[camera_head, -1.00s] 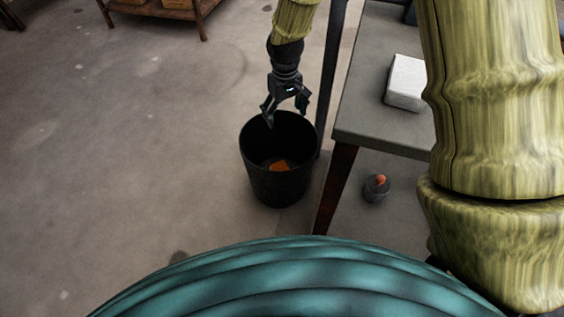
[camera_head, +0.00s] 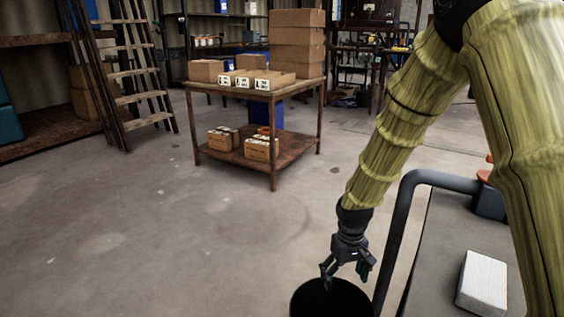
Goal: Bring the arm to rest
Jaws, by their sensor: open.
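My arm, in a yellow-green ribbed sleeve, comes in from the upper right and reaches down to my gripper (camera_head: 346,282). The gripper points downward with its fingers apart and nothing between them. It is just above the mouth of a black bin (camera_head: 333,304) at the bottom edge of the picture. Only the bin's upper part shows, and its inside is dark, so its contents cannot be made out.
A grey table (camera_head: 437,268) with a white block (camera_head: 482,283) stands close on the right, beside a dark bent tube (camera_head: 399,225). A wooden table (camera_head: 262,91) with boxes stands farther back, a ladder (camera_head: 132,72) at left. Floor at left is clear.

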